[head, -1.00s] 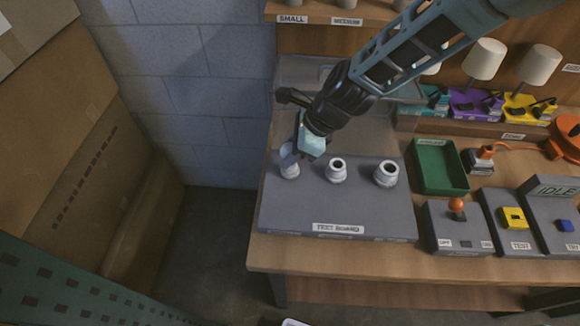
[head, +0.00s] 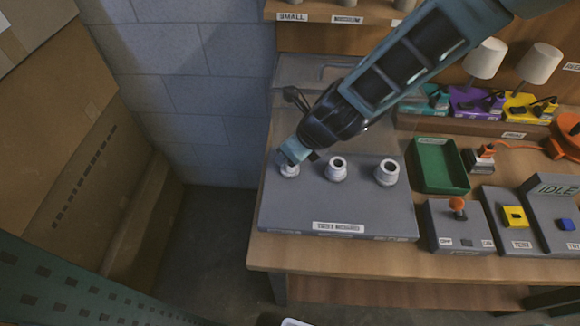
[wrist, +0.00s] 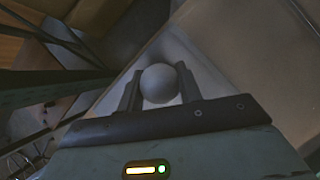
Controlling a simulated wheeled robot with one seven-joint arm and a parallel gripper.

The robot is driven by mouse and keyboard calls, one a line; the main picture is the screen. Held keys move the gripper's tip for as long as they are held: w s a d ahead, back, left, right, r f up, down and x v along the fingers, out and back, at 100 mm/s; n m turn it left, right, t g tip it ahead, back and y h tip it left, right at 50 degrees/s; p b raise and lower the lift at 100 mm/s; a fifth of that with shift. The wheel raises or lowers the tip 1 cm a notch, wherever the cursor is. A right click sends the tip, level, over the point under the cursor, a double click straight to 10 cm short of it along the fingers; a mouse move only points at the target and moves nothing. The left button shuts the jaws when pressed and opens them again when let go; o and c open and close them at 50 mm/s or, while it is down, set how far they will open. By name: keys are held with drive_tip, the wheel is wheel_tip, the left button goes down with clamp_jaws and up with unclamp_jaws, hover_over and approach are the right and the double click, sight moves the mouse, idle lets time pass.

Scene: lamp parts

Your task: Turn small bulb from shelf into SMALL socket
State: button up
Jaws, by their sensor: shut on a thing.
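The test board (head: 335,208) lies on the bench with three white sockets. My gripper (head: 288,158) is right over the leftmost and smallest socket (head: 290,170). In the wrist view my gripper (wrist: 160,88) is shut on the small bulb (wrist: 159,82), a pale round globe between the two fingers. The bulb's base is hidden, so I cannot tell how deep it sits in the socket. The middle socket (head: 336,168) and the larger right socket (head: 386,172) stand empty.
A green tray (head: 437,165) is right of the board, with switch and button boxes (head: 460,226) in front of it. The labelled shelf (head: 340,12) is at the back. Lamps with white shades (head: 485,58) stand at the back right. Cardboard boxes (head: 60,130) are at far left.

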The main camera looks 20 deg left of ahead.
drive_tip(key=shift+s+f, duration=0.1)
drive_tip(key=shift+f, duration=0.05)
drive_tip(key=m+t+h+b, duration=0.1)
drive_tip(key=m+t, duration=0.1)
drive_tip(key=m, duration=0.2)
drive_tip(key=shift+f, duration=0.1)
drive_tip(key=m+t+h, duration=0.1)
drive_tip(key=m, duration=0.2)
drive_tip(key=shift+d, duration=0.1)
drive_tip(key=m+h+b, duration=0.1)
drive_tip(key=m, duration=0.1)
drive_tip(key=shift+m+t, duration=0.3)
drive_tip(key=m+h, duration=0.2)
drive_tip(key=m, duration=0.2)
drive_tip(key=shift+h, duration=0.3)
